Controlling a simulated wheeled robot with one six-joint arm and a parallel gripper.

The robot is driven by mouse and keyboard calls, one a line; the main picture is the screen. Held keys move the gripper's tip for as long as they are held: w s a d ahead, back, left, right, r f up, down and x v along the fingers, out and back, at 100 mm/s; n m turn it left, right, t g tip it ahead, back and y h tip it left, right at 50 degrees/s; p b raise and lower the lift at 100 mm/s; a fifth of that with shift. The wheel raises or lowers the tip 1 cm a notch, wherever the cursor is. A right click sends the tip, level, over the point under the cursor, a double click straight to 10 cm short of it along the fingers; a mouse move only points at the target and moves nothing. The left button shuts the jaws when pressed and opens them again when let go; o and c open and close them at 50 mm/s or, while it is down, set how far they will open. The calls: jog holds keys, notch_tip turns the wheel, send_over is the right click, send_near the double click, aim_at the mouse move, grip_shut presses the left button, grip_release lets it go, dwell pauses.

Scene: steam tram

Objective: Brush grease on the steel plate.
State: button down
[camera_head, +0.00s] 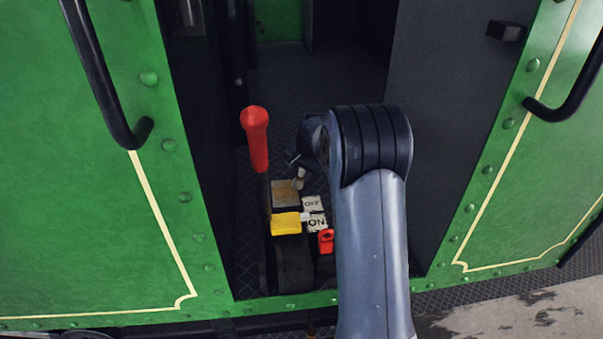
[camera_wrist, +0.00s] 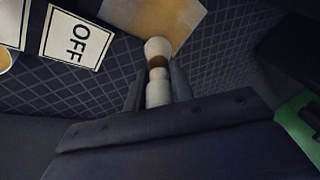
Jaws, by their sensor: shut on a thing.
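My gripper (camera_wrist: 158,88) is shut on a brush (camera_wrist: 158,50) with a pale handle, a brown band and a cream head. The brush also shows in the head view (camera_head: 298,179), beside my arm. A flat square plate (camera_wrist: 160,14) lies just beyond the brush head in the wrist view. Its face is orange-brown with paler edges, and its top is cut off by the frame. In the head view the plate (camera_head: 285,193) lies behind a yellow block, with the brush at its right edge. I cannot tell whether the brush touches it.
A white OFF sign (camera_wrist: 76,40) lies left of the brush, and an ON sign (camera_head: 317,222) is nearer. A yellow block (camera_head: 286,223), a red-handled lever (camera_head: 256,138) and a small red part (camera_head: 326,241) stand close by. Green riveted walls (camera_head: 90,200) flank the narrow opening.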

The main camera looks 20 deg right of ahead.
jog(key=shift+w, duration=0.15)
jog(key=shift+w+a+f, duration=0.1)
jog(key=shift+w+a, duration=0.05)
jog(key=shift+a, duration=0.85)
jog(key=shift+w+a, duration=0.15)
jog(key=shift+a, duration=0.85)
jog(key=shift+w+a, duration=0.2)
jog(key=shift+a, duration=0.75)
jog(key=shift+w+a, duration=0.2)
jog(key=shift+a, duration=0.7)
jog(key=shift+r+p, duration=0.2)
jog(key=shift+p, duration=0.1)
jog(key=shift+r+p, duration=1.9)
jog(key=shift+r, duration=1.05)
jog(key=shift+r, duration=0.1)
notch_tip(320, 180, up, 3)
jog(key=shift+f+p, duration=0.1)
jog(key=shift+p, duration=0.65)
